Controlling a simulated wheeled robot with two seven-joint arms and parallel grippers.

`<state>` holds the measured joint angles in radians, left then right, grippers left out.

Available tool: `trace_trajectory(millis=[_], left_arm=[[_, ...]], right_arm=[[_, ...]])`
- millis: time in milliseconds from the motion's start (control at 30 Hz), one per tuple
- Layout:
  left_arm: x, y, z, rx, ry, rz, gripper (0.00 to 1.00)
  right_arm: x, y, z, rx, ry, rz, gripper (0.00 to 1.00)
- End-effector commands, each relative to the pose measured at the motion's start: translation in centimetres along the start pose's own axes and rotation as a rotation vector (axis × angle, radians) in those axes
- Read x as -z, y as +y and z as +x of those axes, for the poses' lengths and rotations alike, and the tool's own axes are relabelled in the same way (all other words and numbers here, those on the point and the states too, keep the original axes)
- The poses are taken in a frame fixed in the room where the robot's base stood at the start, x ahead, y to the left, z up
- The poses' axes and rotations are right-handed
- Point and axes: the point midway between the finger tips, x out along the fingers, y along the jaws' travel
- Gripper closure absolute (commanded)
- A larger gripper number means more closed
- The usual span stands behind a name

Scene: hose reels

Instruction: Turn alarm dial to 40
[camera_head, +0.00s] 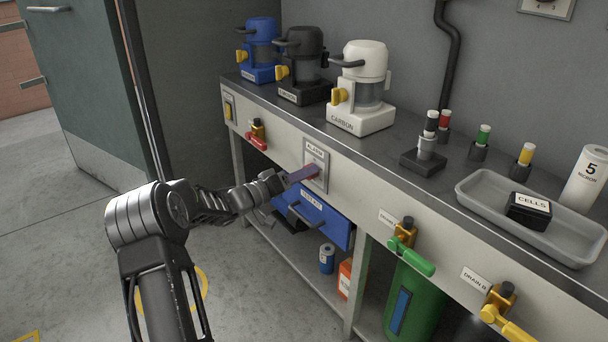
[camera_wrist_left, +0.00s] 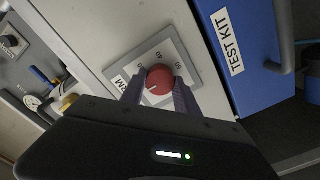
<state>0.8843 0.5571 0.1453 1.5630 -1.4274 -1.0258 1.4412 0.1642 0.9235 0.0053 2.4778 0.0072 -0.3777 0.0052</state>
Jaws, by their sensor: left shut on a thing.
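The alarm dial is a round red knob (camera_wrist_left: 160,80) on a grey plate (camera_wrist_left: 172,50) with numbers around it, seen in the left wrist view. A white pointer mark shows on the knob. In the head view the plate labelled ALARM (camera_head: 315,158) is on the bench front, and the knob is mostly hidden by my gripper. My left gripper (camera_head: 312,171) is shut on the red knob, one finger on each side of it, as the left wrist view (camera_wrist_left: 160,92) also shows. The numbers are too small to read surely. My right gripper is not in view.
A blue TEST KIT drawer (camera_head: 312,212) is just below the dial. A red-handled valve (camera_head: 256,141) is to the left, a green-handled valve (camera_head: 410,255) to the right. Blue, black and white machines (camera_head: 362,118) stand on the bench above. Open floor lies in front.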

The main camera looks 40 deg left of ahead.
Motion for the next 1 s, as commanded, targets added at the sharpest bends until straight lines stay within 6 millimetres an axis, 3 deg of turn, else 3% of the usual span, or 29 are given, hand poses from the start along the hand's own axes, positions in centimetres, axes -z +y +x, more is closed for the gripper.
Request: trace_trajectory(millis=[467, 1000], left_arm=[[-0.02, 0.06, 0.03, -0.001, -0.001, 0.096, 1.00], [-0.12, -0.04, -0.01, 0.000, -0.001, 0.536, 1.00]], right_arm=[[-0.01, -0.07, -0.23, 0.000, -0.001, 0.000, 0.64], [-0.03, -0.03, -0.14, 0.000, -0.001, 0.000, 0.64]])
